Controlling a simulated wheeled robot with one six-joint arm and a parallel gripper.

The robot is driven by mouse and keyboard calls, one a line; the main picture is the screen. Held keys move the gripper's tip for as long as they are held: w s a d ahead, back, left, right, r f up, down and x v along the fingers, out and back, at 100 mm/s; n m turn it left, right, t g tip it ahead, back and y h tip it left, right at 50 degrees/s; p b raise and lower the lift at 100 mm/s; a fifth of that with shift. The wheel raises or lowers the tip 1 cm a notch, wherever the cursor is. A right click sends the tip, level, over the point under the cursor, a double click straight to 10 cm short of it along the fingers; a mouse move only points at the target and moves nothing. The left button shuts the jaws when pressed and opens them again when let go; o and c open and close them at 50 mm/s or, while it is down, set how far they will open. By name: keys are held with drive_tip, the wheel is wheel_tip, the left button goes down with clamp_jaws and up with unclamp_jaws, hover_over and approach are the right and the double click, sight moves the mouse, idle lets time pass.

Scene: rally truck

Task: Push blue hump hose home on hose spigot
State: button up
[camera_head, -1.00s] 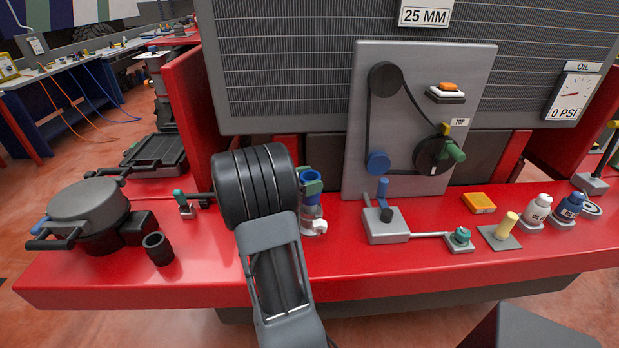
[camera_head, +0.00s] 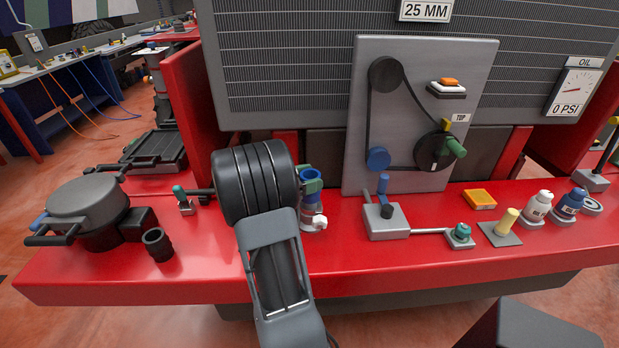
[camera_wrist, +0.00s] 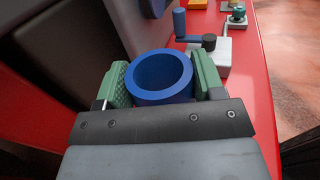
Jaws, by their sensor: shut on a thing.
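The blue hump hose (camera_head: 311,174) is a short open tube. It stands roughly upright in my gripper (camera_head: 312,187), whose green pads are closed on its sides. In the wrist view, the hose (camera_wrist: 160,97) shows its open top ring between the two green pads of my gripper (camera_wrist: 162,80). A pale grey-blue cylindrical part (camera_head: 312,208) with a white piece at its foot shows directly below the hose. It may be the hose spigot. I cannot tell whether the hose is around it or only above it, since the pads and the hose hide the joint.
On the red bench (camera_head: 345,268), a grey block with a blue lever (camera_head: 383,212) stands just right of the hose. A black cup-like part (camera_head: 157,246) and a round lidded device (camera_head: 87,205) stand left. The belt panel (camera_head: 420,75) rises behind. The front edge is mostly clear.

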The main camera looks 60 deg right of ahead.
drive_tip(key=shift+f+b, duration=1.2)
drive_tip(key=shift+f, duration=0.85)
drive_tip(key=o, duration=1)
drive_tip(key=b+v, duration=0.1)
drive_tip(key=v, duration=1.3)
drive_tip(key=shift+r, duration=0.1)
